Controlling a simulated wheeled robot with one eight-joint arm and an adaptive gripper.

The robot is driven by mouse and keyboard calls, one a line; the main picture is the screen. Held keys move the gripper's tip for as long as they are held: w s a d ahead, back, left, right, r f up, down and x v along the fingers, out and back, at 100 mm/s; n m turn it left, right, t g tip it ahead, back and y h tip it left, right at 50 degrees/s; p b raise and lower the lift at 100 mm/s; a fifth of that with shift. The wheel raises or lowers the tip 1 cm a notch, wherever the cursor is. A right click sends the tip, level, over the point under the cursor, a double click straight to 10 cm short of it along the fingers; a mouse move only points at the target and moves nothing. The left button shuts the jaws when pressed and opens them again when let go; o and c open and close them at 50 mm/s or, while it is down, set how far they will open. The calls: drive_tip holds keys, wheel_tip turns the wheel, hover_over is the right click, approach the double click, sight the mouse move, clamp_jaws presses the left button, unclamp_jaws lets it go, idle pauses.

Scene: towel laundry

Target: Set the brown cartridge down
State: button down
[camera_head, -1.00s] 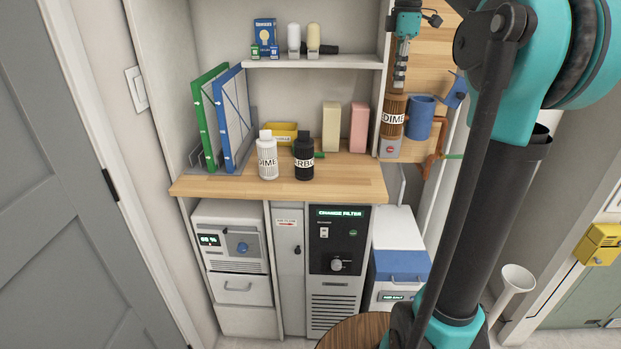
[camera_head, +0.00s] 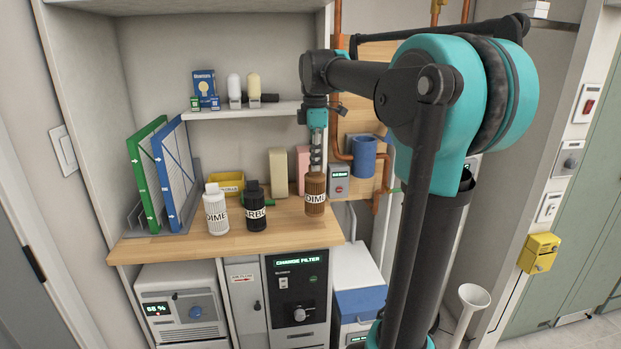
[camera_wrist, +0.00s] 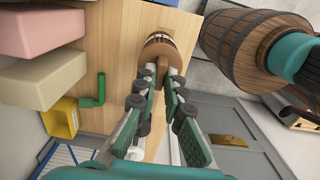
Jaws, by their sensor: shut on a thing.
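The brown cartridge (camera_head: 315,195), ribbed with a white label band, hangs upright from my gripper (camera_head: 316,170) over the right end of the wooden counter (camera_head: 270,237). My gripper is shut on its top. In the wrist view, the cartridge (camera_wrist: 161,48) sits between the fingertips (camera_wrist: 160,72), with the counter (camera_wrist: 117,45) beyond it. I cannot tell whether its base touches the wood. To its left stand a black bottle (camera_head: 255,208) and a white bottle (camera_head: 216,212) with similar labels.
A yellow bin (camera_head: 227,182), a beige block (camera_head: 278,172) and a pink block (camera_head: 302,168) are behind. Green and blue framed panels (camera_head: 168,175) stand left. A blue cup (camera_head: 364,155) is on the right. The counter between black bottle and cartridge looks clear.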

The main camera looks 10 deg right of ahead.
sight(315, 175)
drive_tip(key=shift+f, duration=2.1)
drive_tip(key=c, duration=1.6)
unclamp_jaws()
wheel_tip(315, 175, up, 12)
drive_tip(key=shift+r, duration=0.1)
